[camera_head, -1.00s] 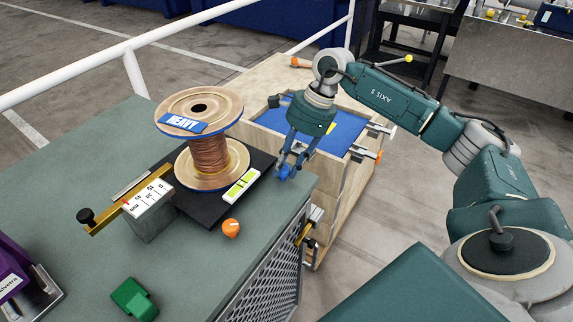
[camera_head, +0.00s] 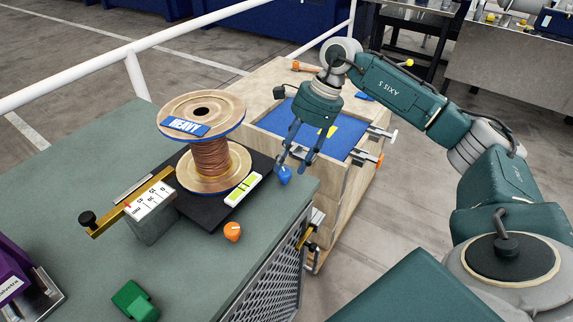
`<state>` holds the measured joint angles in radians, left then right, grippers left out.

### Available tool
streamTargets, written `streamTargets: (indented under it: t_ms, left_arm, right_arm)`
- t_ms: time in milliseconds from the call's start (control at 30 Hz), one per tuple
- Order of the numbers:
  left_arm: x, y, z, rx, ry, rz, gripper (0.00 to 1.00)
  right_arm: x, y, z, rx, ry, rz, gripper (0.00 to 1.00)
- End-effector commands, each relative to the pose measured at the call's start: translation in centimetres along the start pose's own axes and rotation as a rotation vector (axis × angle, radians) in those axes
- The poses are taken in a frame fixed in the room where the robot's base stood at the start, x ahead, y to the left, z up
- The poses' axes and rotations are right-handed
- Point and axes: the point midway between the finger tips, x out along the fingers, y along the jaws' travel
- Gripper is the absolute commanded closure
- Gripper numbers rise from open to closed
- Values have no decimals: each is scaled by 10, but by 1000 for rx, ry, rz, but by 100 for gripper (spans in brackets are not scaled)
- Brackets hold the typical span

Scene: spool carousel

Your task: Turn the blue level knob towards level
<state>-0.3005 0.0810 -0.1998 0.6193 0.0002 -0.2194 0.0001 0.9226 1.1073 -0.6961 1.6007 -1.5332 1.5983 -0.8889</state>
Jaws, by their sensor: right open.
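The blue level knob (camera_head: 284,175) sits at the right corner of the black plate on the green bench top. My right gripper (camera_head: 294,162) is open, its fingers pointing down just above and beside the knob; whether they touch it I cannot tell. A level vial (camera_head: 243,190) with a yellow-green tube lies along the plate's front edge. Its bubble is too small to read. The wooden spool (camera_head: 210,165) with copper wire and a blue HEAVY label stands upright on the black plate (camera_head: 210,215). My left gripper is not in view.
An orange knob (camera_head: 232,231) sits at the plate's front corner. A gauge block with a brass bar (camera_head: 108,222) stands left of the spool. A green block (camera_head: 135,300) lies near the bench front. A wooden crate with a blue inside (camera_head: 349,132) stands behind my right gripper.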

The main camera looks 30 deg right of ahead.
Motion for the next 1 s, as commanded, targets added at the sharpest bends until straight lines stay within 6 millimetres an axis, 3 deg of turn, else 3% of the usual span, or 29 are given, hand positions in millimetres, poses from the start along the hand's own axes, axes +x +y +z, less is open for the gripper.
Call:
streamTargets:
  t_ms: [200, 400, 1000]
  left_arm:
    - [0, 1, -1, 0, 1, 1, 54]
    - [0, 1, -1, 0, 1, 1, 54]
    - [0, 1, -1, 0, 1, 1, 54]
  right_arm:
    - [-35, -2, 0, 1, -1, -4, 54]
    - [-50, -1, 0, 1, -1, -3, 54]
    - [-52, -1, -1, 1, 0, -1, 54]
